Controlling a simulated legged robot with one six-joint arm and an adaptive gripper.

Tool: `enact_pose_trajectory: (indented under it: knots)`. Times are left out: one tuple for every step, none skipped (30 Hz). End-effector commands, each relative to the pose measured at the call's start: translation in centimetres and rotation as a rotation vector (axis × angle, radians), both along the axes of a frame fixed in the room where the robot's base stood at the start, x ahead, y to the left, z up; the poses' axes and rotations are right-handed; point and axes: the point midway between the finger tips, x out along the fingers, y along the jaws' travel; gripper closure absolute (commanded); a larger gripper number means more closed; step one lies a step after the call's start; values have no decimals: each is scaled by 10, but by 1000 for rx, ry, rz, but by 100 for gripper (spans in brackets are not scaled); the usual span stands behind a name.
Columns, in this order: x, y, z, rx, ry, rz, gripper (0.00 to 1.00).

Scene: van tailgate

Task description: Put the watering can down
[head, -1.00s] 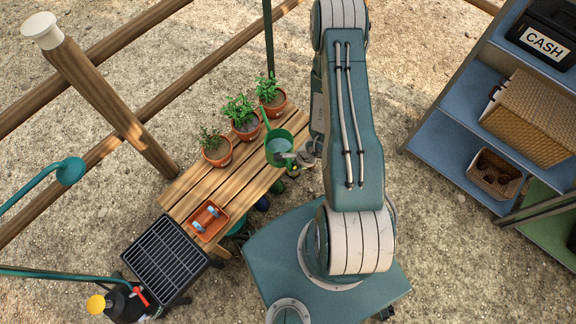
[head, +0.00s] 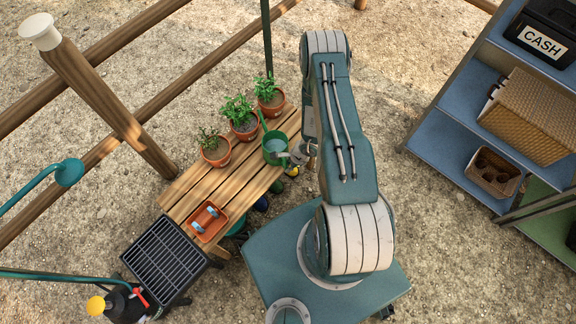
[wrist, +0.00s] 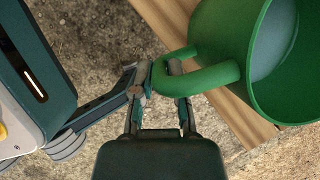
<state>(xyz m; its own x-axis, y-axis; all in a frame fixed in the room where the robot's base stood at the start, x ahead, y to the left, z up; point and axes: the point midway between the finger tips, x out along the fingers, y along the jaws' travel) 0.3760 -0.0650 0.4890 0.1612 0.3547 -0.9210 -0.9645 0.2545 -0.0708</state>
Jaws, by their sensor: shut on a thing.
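The green watering can (head: 275,149) is upright near the right edge of the wooden bench (head: 180,188), with pale water inside. It also shows large at the upper right of the wrist view (wrist: 262,50). My gripper (wrist: 160,75) is shut on the can's handle (wrist: 200,78). In the head view my gripper (head: 296,158) is small and partly hidden beside the can. I cannot tell whether the can's base touches the bench.
Several potted plants (head: 240,118) stand along the bench's back edge, close to the can. An orange tray (head: 208,222) with a blue-ended object lies at the near end. A black slatted rack (head: 166,260) stands beyond it. Bare boards lie between the tray and the can.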

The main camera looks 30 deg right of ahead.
Motion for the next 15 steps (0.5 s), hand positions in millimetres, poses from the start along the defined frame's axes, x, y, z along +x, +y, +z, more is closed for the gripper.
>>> enact_pose_trajectory:
  knots:
    - [0,0,0,1,-2,1,100]
    - [0,0,-1,1,-2,1,100]
    - [0,0,-1,0,0,0,69]
    - [0,0,-1,0,0,0,55]
    - [0,0,-1,0,0,0,48]
    - [0,0,-1,0,0,0,48]
    - [0,0,-1,0,0,0,48]
    - [0,0,-1,0,0,0,48]
    - [0,0,-1,0,0,0,48]
    - [0,0,-1,0,0,0,48]
    - [0,0,-1,0,0,0,48]
    - [0,0,-1,0,0,0,48]
    - [0,0,-1,0,0,0,48]
    - [0,0,-1,0,0,0,48]
    - [0,0,-1,0,0,0,48]
